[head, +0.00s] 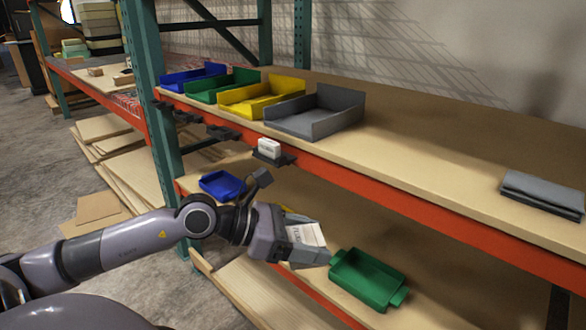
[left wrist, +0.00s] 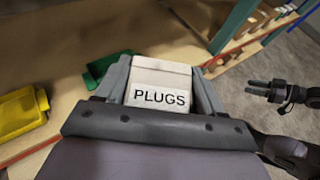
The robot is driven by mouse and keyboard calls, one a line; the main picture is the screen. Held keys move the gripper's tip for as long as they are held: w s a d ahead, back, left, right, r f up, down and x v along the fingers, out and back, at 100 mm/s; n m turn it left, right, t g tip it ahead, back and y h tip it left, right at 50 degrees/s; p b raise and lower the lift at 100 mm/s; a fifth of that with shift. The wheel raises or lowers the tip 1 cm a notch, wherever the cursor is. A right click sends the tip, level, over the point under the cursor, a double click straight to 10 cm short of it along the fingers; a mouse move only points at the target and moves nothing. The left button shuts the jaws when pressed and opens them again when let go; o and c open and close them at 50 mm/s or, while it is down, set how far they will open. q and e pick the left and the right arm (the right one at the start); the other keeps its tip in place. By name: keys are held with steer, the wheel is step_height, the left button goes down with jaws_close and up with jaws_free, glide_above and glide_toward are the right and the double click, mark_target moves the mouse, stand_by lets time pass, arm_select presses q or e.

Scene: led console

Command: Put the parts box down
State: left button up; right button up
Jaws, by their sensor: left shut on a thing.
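The parts box (head: 308,234) is white and small, with dark lettering on it. In the left wrist view the box (left wrist: 158,88) reads "PLUGS". My left gripper (head: 300,241) is shut on it, with one grey finger on each side. The box is held in front of the lower shelf, just left of a green bin (head: 368,283). The gripper hides part of the box. My right gripper (left wrist: 265,91) shows small at the right of the left wrist view, its fingers apart and nothing between them.
A blue bin (head: 221,186) and a mostly hidden yellow bin stand on the lower shelf. The upper shelf holds blue, green, yellow and grey (head: 315,113) bins and a folded grey cloth (head: 543,192). A white box (head: 269,147) sits on a front-edge holder. The upper shelf's middle is clear.

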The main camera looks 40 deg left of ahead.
arm_select(q)
steer(key=s+d+f+m+g+h, duration=0.2)
steer(key=d+f, duration=0.4)
steer(key=f, duration=0.1)
steer(key=shift+s+f+m, duration=0.15)
steer(key=shift+s+m, duration=0.15)
steer(key=shift+m, duration=0.1)
